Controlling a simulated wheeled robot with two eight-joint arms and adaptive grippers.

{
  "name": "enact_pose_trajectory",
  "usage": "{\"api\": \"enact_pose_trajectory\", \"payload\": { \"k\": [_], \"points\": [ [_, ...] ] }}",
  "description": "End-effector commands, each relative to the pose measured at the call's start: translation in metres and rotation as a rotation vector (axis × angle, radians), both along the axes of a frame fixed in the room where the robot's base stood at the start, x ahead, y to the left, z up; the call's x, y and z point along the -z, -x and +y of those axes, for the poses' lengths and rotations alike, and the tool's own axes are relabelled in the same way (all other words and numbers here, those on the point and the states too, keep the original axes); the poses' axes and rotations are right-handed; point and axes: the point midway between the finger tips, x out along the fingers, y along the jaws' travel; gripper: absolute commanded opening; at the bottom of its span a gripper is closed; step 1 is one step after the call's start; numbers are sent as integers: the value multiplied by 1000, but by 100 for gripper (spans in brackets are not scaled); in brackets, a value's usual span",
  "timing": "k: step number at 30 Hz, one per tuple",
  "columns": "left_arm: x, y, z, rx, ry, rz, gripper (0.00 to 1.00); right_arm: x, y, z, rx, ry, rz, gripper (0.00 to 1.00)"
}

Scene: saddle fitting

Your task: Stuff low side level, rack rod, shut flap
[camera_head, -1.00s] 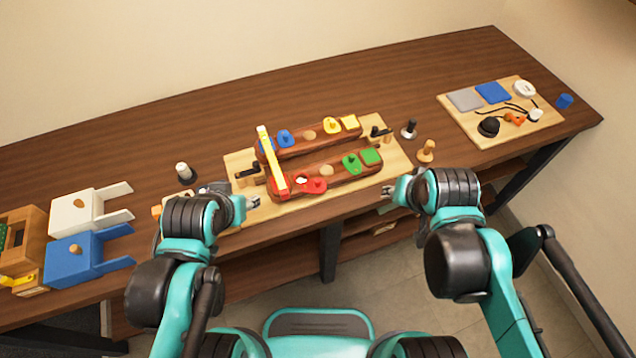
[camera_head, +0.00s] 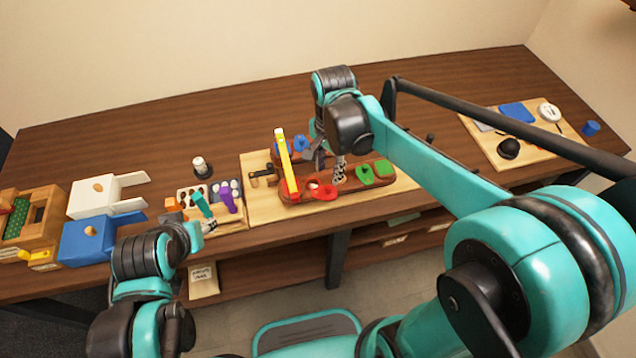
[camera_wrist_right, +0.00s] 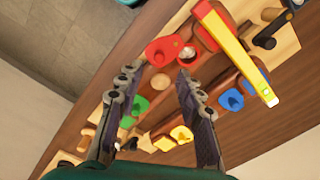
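The level, a yellow bar with a red face (camera_head: 288,168), lies across two long reddish-brown wooden rails on a board. The front rail (camera_head: 345,188) carries red (camera_head: 324,192) and green pieces (camera_head: 384,168); the back rail carries blue pieces (camera_head: 301,143). In the right wrist view the bar (camera_wrist_right: 236,52) is at upper right. My right gripper (camera_head: 328,165) is above the rails, right of the bar.
A tray (camera_head: 238,225) with purple and teal-handled tools is left of the board. Blue (camera_head: 88,240) and white blocks (camera_head: 95,195) and a wooden box (camera_head: 50,228) stand far left. A second board (camera_head: 540,150) is at right. The back of the table is clear.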

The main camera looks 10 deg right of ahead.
Motion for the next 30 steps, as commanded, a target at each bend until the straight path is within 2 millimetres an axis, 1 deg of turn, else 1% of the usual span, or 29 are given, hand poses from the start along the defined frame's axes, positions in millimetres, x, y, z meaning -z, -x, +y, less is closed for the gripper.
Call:
{"api": "enact_pose_trajectory", "payload": {
  "k": [1,6,9,12,16,23,24,26,27,28,30],
  "points": [
    [5,0,0,0,0,0,44,9,0,0,0,0,0,37],
    [17,0,0,0,0,0,44,39,0,0,-1,0,-1,37],
    [22,0,0,0,0,0,44,54,0,0,-1,0,-2,37],
    [26,0,0,0,0,0,44,64,0,0,-2,0,-2,37],
    [27,0,0,0,0,0,44,70,0,0,-2,0,-2,37],
    [27,0,0,0,0,0,44,70,0,0,-2,1,-3,37],
    [27,0,0,0,0,0,44,70,0,0,-2,1,-3,32],
    [27,0,0,0,0,0,44,70,0,0,-2,1,-3,16],
    [27,0,0,0,0,0,44,70,0,0,-2,1,-3,5],
    [27,0,0,0,0,0,44,70,0,0,-2,1,-3,0],
    [27,0,0,0,0,0,44,70,0,0,-2,1,-3,0]
  ]
}}
